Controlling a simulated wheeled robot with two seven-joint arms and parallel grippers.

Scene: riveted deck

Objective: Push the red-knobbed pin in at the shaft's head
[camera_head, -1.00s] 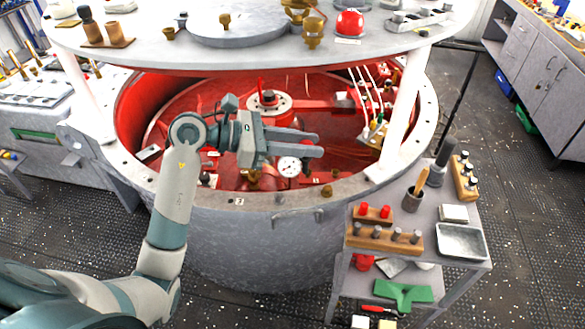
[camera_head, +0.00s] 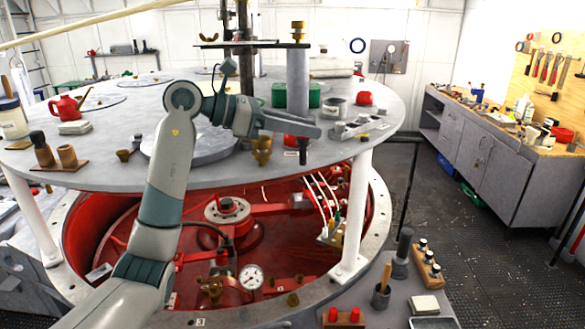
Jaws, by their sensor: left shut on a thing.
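A grey shaft (camera_head: 297,85) stands upright over the round tabletop, with a brass fitting (camera_head: 298,30) at its head. My left gripper (camera_head: 300,127) is shut on the shaft's lower part, which shows dark below the fingers. A red dome (camera_head: 291,141) with a white label sits on the tabletop, partly hidden behind my fingers. Two red knobs (camera_head: 334,315) stand in a wooden block on the cart at the lower edge. I cannot tell which red part is the task's pin, and I see no red knob at the shaft's head. My right gripper is not in view.
A thin dark plate (camera_head: 252,45) crosses at the shaft's head, beside a dark column (camera_head: 243,75). The tabletop (camera_head: 215,165) carries brass fittings, a red can (camera_head: 66,106) and a green box (camera_head: 296,94). An open red drum (camera_head: 100,225) with a gauge lies below.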

